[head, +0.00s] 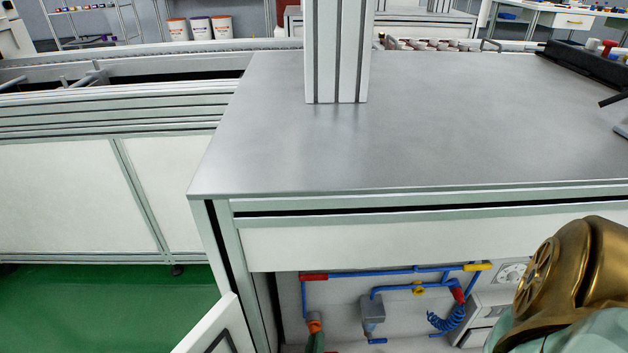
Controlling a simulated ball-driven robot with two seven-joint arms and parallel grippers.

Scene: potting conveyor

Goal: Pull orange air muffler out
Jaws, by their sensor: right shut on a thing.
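The orange air muffler (314,326) sits low in the open cabinet under the metal-topped bench, near the lower end of a blue air pipe (304,298). My right gripper (315,340) comes up from the bottom edge of the head view, with only a small greenish tip showing. It is shut on the muffler, which covers part of its tip. Whether the muffler still touches the pipe is hard to tell. My right arm's bronze and mint links fill the lower right corner. My left gripper is not in view.
A white cabinet door (213,332) stands open at the lower left. Blue pipes with red and yellow fittings (419,289), a grey unit (373,308), a coiled blue hose (447,319) and a gauge (512,273) crowd the cabinet. The bench top (450,120) overhangs it.

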